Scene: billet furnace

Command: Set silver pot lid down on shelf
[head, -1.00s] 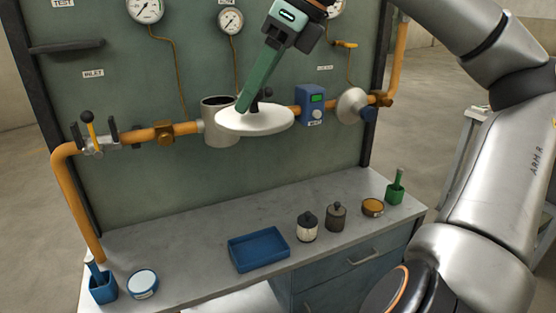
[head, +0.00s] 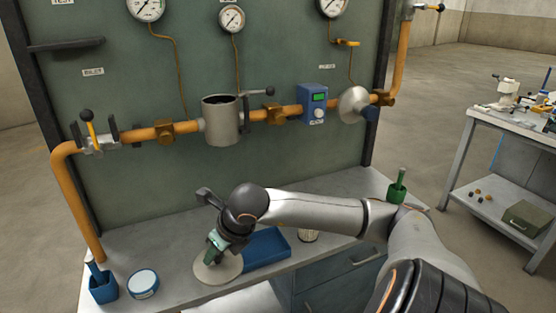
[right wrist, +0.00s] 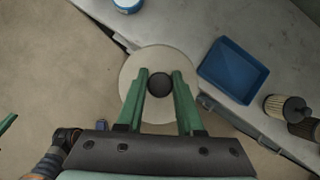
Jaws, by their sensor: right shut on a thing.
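The silver pot lid (head: 207,275) is a pale round disc with a dark knob (right wrist: 158,84). My right gripper (head: 212,252) is above it. In the right wrist view its green fingers (right wrist: 158,88) are shut on the knob, one on each side. The lid lies over the front edge of the grey worktop (head: 145,250), left of the blue tray. I cannot tell whether it touches the worktop. A small dark shelf (head: 65,46) is on the panel at upper left. A green finger-like piece (right wrist: 6,122), perhaps my left gripper, shows at the right wrist view's left edge.
The blue tray (head: 284,243) is close beside the lid. A round blue-and-white tin (head: 143,283) and a blue holder (head: 102,288) stand at left. A filter-like canister (right wrist: 287,108) is right of the tray. The open grey pot (head: 220,122) sits on the orange pipe.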

